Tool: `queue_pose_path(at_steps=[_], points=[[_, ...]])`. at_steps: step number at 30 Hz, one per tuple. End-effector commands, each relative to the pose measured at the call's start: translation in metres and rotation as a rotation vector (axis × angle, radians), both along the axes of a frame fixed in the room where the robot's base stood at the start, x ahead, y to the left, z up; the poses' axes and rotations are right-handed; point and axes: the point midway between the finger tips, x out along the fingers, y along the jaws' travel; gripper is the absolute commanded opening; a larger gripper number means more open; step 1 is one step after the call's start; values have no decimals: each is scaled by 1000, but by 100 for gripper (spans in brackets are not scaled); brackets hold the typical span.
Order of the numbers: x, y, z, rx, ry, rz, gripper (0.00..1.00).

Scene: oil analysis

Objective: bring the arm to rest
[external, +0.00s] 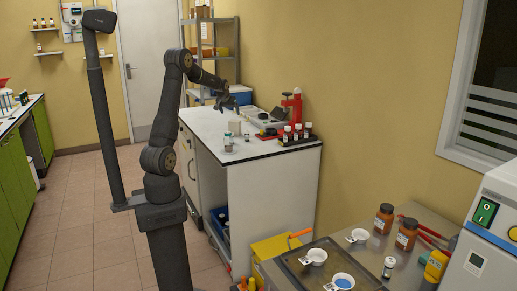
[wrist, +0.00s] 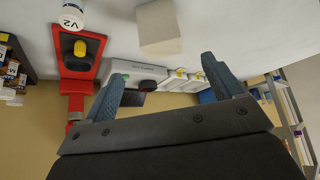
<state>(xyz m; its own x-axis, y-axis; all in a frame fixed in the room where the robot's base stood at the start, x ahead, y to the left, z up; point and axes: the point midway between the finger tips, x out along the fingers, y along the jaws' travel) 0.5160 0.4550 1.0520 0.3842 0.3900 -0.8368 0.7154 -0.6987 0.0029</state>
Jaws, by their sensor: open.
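My arm stands in the middle of the external view, with its forearm reaching right over the white-topped bench (external: 205,126). My gripper (external: 231,105) is above the bench. In the wrist view my gripper (wrist: 160,85) shows two blue-grey fingers spread wide apart with nothing between them. A pale block (wrist: 159,28) lies on the bench beyond the fingers, apart from them; it also shows in the external view (external: 235,127).
A rack of dark bottles (external: 297,134) and a small vial (external: 228,142) stand on the bench. A shelf unit (external: 213,50) is behind. A metal table (external: 370,262) with dishes and jars is at front right.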

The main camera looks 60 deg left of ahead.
Motion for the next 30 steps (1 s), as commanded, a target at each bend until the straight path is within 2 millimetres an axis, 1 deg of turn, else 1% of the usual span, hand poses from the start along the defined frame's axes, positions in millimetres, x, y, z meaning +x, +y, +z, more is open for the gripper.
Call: queue_pose_path(at_steps=[1, 3, 20, 22, 26, 27, 30], points=[[4, 4, -15, -7, 8, 1, 85], [9, 9, -26, -7, 8, 1, 85], [44, 45, -106, -5, 6, 1, 85], [44, 46, -87, 0, 0, 1, 85], [44, 45, -61, -1, 1, 0, 85], [45, 41, -55, -1, 3, -2, 85], [49, 22, -45, -2, 4, -4, 85]])
